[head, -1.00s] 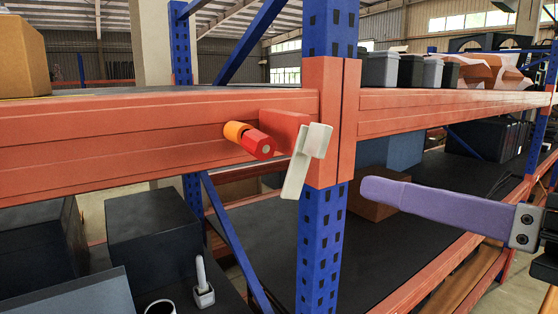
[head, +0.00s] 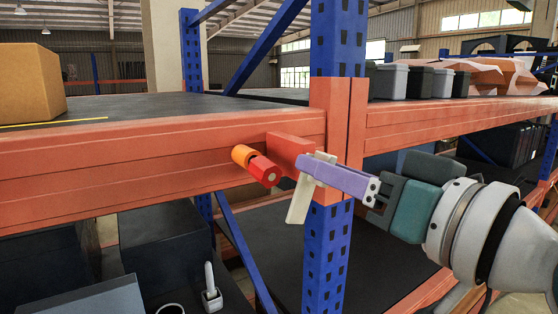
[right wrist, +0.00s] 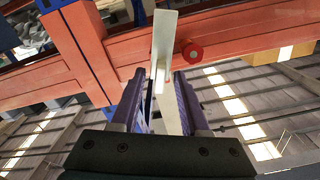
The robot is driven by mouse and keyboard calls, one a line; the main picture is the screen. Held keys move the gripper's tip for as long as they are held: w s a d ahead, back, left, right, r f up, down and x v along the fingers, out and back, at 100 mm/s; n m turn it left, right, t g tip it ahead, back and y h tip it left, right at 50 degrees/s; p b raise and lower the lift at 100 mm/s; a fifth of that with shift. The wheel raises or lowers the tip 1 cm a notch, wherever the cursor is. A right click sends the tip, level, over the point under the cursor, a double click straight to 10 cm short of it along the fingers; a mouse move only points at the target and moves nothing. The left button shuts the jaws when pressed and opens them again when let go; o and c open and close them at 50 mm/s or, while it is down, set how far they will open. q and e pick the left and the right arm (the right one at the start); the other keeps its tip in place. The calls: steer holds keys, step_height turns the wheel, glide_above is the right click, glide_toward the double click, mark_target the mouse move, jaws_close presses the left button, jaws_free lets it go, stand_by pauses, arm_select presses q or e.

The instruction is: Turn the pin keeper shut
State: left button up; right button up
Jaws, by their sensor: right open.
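The pin keeper (head: 298,203) is a cream-white bent plate on the orange bracket at the blue upright, its long part hanging down and slightly tilted. A red hexagonal pin (head: 264,171) with an orange collar sticks out of the beam to its left. My right gripper (head: 312,165) reaches in from the right, its purple finger covering part of the keeper's upper end. In the right wrist view the keeper (right wrist: 163,60) stands between the two open purple fingers (right wrist: 158,80); I cannot tell whether either touches it. The red pin end (right wrist: 193,53) shows beside it. My left gripper is out of view.
The orange beam (head: 120,150) and the blue upright (head: 328,255) stand close around the gripper. A cardboard box (head: 28,82) sits on the shelf at left. Dark boxes (head: 165,235) stand below. Grey bins (head: 420,82) stand on the right shelf.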

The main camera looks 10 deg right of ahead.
jaws_close()
stand_by(0.3)
stand_by(1.1)
